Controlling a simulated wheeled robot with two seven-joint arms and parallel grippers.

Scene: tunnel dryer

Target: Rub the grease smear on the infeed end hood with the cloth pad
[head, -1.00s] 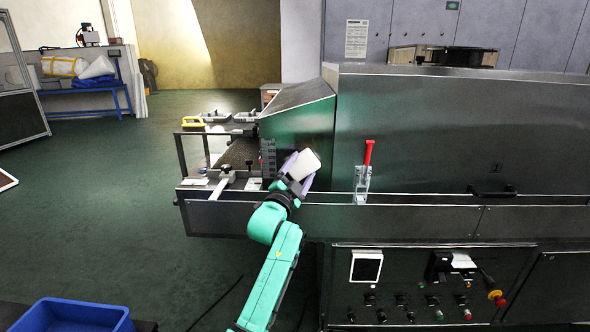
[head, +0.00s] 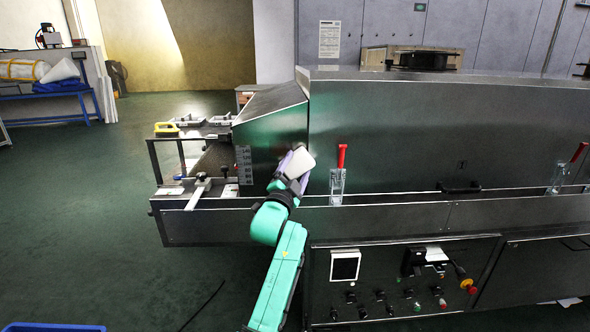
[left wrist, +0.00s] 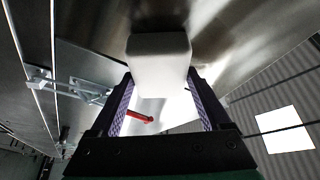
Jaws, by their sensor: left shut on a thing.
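My left gripper (head: 290,172) is shut on a white cloth pad (head: 300,163) in the head view, in front of the side of the infeed end hood (head: 272,135). In the left wrist view the pad (left wrist: 160,58) sits between the two purple-lined fingers of the gripper (left wrist: 160,100), close to a shiny metal surface; I cannot tell whether it touches. The infeed end hood is dark metal with a sloped top. I cannot make out the grease smear in either view. My right gripper is not in view.
A toggle clamp with a red handle (head: 341,157) stands right of the pad on the machine ledge. A control panel (head: 400,280) lies below. The infeed table (head: 205,165) juts out left, with a yellow-handled item (head: 165,129).

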